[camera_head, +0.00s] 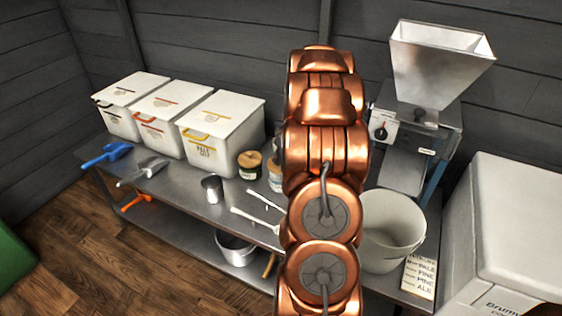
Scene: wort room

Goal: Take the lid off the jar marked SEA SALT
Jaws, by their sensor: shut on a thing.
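Two small jars stand on the steel bench near the right-hand white bin. The other jar (275,182) is pale and partly covered by my copper arm. I cannot read the label on either jar, so I cannot tell which is marked SEA SALT. My arm stands across the middle of the head view and hides my gripper. What it holds does not show, and the state of the pale jar's lid is unclear.
White lidded bins (222,122) line the bench's back left. A blue scoop (107,155), metal scoop (143,170), steel cup (212,188) and utensils lie in front. A hopper mill (430,80), white bucket (391,230) and white chest (515,230) are at right. A pot (236,247) sits below.

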